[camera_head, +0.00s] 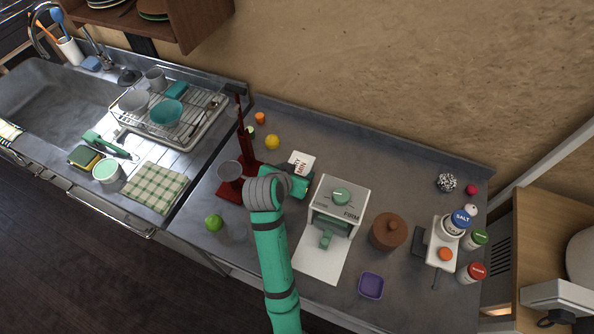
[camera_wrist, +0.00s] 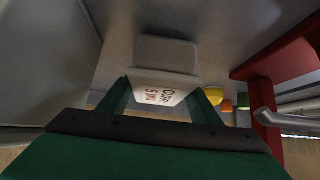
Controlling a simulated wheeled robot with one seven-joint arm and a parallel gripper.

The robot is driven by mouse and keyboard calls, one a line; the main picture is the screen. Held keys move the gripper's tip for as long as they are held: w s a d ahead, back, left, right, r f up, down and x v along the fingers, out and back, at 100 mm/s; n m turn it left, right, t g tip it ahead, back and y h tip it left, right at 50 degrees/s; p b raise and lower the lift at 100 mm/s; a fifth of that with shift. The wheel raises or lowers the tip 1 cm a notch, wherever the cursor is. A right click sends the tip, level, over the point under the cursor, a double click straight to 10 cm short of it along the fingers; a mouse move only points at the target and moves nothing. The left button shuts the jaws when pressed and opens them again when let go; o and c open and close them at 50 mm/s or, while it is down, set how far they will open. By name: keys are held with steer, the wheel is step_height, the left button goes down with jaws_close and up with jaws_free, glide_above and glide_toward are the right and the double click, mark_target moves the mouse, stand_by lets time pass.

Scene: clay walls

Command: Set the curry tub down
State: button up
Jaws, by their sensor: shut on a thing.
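The curry tub (camera_head: 301,163) is a small white tub with dark and red lettering, at the middle of the counter in the head view. In the wrist view the tub (camera_wrist: 166,88) sits between the two green fingers, its lettering facing the camera. My gripper (camera_head: 298,180) is shut on it, at the near side of the tub in the head view. The wrist and fingers hide part of the tub's lower side. I cannot tell whether its base touches the grey counter (camera_head: 400,170).
A white press-like machine (camera_head: 341,197) with a green knob stands just right of my gripper. A dark red stand (camera_head: 243,140) is close on the left. A yellow fruit (camera_head: 272,142) and an orange item (camera_head: 260,118) lie behind left. The counter behind and right of the tub is clear.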

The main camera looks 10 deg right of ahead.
steer(key=o, duration=1.4)
steer(key=shift+f, duration=0.1)
